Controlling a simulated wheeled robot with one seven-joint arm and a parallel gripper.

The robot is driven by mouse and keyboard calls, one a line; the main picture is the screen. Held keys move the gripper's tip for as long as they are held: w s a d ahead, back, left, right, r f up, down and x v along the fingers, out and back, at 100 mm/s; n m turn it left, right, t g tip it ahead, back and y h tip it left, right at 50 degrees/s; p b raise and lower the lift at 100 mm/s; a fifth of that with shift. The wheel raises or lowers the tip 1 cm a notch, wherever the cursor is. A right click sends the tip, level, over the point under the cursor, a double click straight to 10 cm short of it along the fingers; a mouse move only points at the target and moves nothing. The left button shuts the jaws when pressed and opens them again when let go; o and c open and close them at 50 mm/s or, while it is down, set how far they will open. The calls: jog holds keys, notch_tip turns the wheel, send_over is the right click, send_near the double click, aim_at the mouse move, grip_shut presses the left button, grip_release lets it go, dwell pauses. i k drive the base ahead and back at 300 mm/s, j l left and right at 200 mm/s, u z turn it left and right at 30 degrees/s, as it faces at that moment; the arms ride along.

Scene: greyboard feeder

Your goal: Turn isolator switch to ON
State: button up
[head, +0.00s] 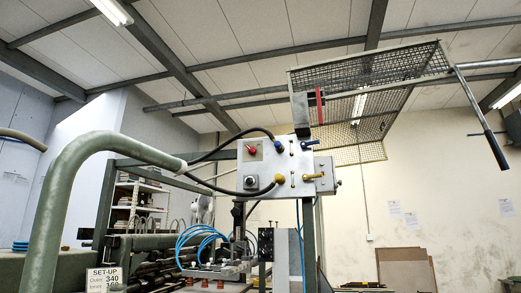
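A pale control box (270,170) stands on a green frame near the middle of the head view. It carries a red knob (252,150) on a small plate at its upper left. A dark round control on a square plate (250,183) sits below it. Neither is labelled legibly, so I cannot tell for sure which is the isolator switch or its position. Blue and yellow fittings are on the box's right part, with black cables at its left. My gripper is not in view.
A thick green tube rail (50,215) curves across the left foreground. A mesh guard (365,85) hangs above right, with a black-handled lever (495,148) beside it. A set-up sign (104,279) is at lower left. Brown boards (405,268) lean at the back wall.

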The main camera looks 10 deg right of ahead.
aim_at(252, 151)
jog(key=i+l+u, duration=0.1)
jog(key=i, duration=0.15)
jog(key=i+l+u, duration=0.1)
jog(key=u, duration=0.45)
jog(key=i+l+u, duration=0.25)
jog(key=l, duration=0.15)
jog(key=l+u, duration=0.2)
jog(key=l, duration=0.25)
jog(key=i+l+u, duration=0.1)
jog(key=l+u, duration=0.15)
jog(key=l, duration=0.2)
jog(key=i+l, duration=0.1)
jog(key=l, duration=0.6)
jog(key=l+u, duration=0.1)
jog(key=l, duration=0.6)
jog(key=i, duration=0.05)
